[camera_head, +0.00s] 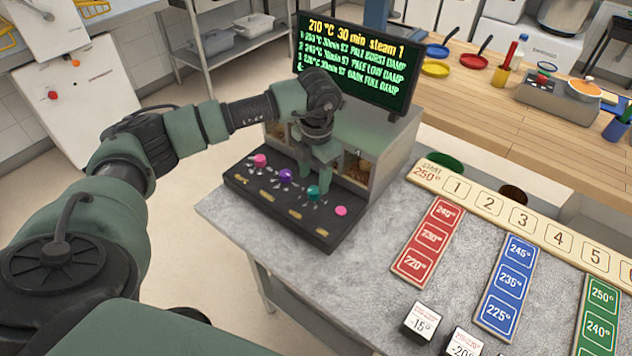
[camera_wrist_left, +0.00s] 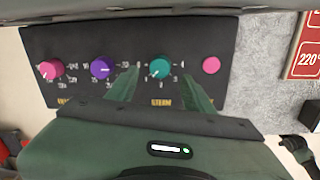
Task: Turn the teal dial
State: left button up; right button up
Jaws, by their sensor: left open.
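The teal dial (camera_head: 312,192) is on the black sloped front panel (camera_head: 270,208) of the small deck oven, between a purple dial (camera_head: 285,175) and a pink button (camera_head: 341,211). In the left wrist view the teal dial (camera_wrist_left: 160,68) has a white pointer mark aimed to the lower left. My left gripper (camera_head: 312,178) is open just above the panel. In the left wrist view its fingers (camera_wrist_left: 158,88) stand to either side of the teal dial, a little short of it, and do not visibly touch it. My right gripper is not clearly seen.
A pink dial (camera_head: 260,160) is at the panel's left. A screen (camera_head: 353,63) with green text stands behind the oven. Red tiles (camera_head: 428,240), blue tiles (camera_head: 504,287) and a numbered strip (camera_head: 520,216) lie to the right on the grey table.

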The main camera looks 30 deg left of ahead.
aim_at(315, 189)
pick_arm(q)
notch_tip(315, 189, down, 3)
jog(key=shift+w+r, duration=0.1)
jog(key=shift+w+f+p, duration=0.1)
jog(key=shift+f+p, duration=0.25)
jog(key=shift+f, duration=0.5)
jog(key=shift+a, duration=0.1)
grip_shut()
jog(key=m+b, duration=0.3)
jog(key=shift+f, duration=0.1)
jog(key=m+b, duration=0.2)
jog(key=m, duration=0.1)
jog(key=shift+m+b, duration=0.9)
jog(key=shift+m, duration=0.4)
pick_arm(e)
jog(key=shift+w+d+f, duration=0.1)
jog(key=shift+w+f, duration=0.15)
jog(key=shift+f, duration=1.2)
jog(key=shift+w+f, duration=0.2)
jog(key=shift+f, duration=1.25)
pick_arm(q)
jog(key=shift+r, duration=0.25)
